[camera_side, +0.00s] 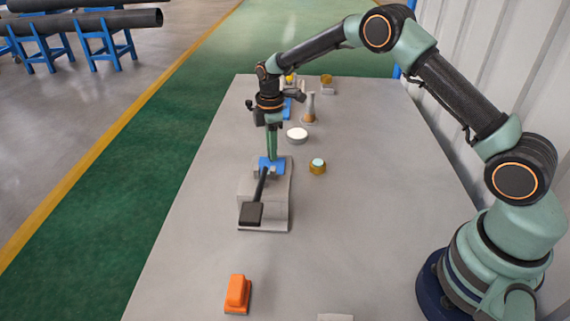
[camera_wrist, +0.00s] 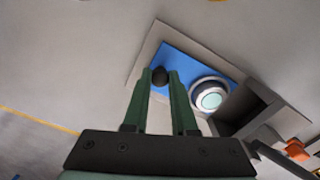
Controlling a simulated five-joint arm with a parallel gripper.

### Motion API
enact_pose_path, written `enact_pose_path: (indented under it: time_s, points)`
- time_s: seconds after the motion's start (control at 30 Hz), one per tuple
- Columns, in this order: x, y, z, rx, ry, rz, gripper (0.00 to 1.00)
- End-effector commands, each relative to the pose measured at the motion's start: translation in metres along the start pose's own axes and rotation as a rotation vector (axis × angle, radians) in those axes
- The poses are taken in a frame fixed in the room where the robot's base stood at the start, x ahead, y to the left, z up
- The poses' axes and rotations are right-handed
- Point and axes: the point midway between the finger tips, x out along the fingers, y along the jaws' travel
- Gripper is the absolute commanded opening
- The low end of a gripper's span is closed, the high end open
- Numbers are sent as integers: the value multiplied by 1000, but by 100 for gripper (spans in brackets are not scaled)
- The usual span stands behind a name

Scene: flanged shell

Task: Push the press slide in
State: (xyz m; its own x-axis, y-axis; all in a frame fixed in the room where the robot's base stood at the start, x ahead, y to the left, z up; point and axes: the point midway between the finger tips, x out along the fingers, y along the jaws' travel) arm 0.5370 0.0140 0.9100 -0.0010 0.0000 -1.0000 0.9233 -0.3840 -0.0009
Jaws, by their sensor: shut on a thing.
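The press (camera_side: 282,196) is a light grey base on the table, with a blue plate (camera_side: 264,163) at its far end and a dark bar running to a black block (camera_side: 251,213) at its near end. My gripper (camera_side: 272,156) reaches straight down onto the blue end. In the wrist view, my gripper (camera_wrist: 161,76) is shut on a small dark knob (camera_wrist: 160,75) above the blue plate (camera_wrist: 180,62). A pale ring with a teal centre (camera_wrist: 209,99) lies right of the fingers, beside a dark housing (camera_wrist: 246,108). The knob's lower part is hidden.
An orange block (camera_side: 237,292) sits at the near table edge. A brass cup with a teal top (camera_side: 318,167) and a white round dish (camera_side: 297,135) stand close to the press. A cone-shaped piece (camera_side: 309,109) stands farther back.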

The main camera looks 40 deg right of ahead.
Motion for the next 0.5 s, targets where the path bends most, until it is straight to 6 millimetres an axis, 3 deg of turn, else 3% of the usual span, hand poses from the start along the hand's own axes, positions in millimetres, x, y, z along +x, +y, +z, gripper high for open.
enact_pose_path:
  time_s: [0.5]
  points:
    - [-2,-76,-33,-2,2,4,0]
